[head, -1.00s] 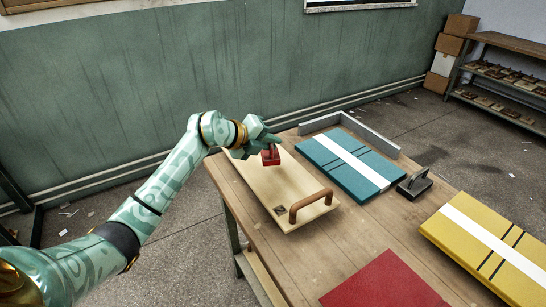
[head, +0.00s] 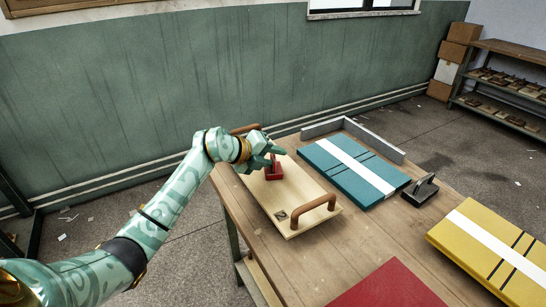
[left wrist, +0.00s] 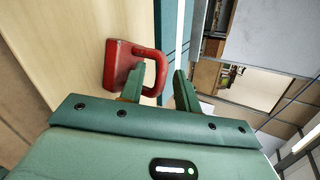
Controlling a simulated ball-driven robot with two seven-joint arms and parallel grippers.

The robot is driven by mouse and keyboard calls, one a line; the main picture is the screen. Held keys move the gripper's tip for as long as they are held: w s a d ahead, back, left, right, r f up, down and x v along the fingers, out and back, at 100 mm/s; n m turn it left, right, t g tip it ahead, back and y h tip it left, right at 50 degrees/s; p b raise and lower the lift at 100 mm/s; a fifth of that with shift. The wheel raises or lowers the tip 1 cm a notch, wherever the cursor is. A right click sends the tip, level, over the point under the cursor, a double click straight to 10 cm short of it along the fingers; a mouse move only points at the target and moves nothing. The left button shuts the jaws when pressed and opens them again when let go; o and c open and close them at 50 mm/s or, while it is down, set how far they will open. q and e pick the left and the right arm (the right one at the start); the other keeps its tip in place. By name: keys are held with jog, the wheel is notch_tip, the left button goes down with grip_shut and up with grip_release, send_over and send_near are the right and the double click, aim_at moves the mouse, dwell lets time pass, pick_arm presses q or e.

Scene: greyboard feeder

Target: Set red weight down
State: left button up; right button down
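The red weight (head: 273,172), a block with a loop handle, stands on the pale wooden board (head: 300,196) toward its far end. It looks upright and seems to rest on the board. My left gripper (head: 276,152) is just above it. In the left wrist view the red weight (left wrist: 117,66) is at the upper left. There my left gripper (left wrist: 160,78) has its fingers apart, one on each side of the handle's bar, with a gap beside the right finger. One finger overlaps the handle's opening; contact cannot be told. My right gripper is not in view.
The board has brown handles at both ends, the near one (head: 313,210) fully visible. Right of it lie a teal board (head: 330,173), a black-handled block (head: 420,190), a yellow board (head: 461,236) and a red sheet (head: 390,289). A grey angled fence (head: 375,140) stands behind.

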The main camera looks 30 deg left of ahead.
pick_arm(q)
jog(key=shift+r, duration=0.1)
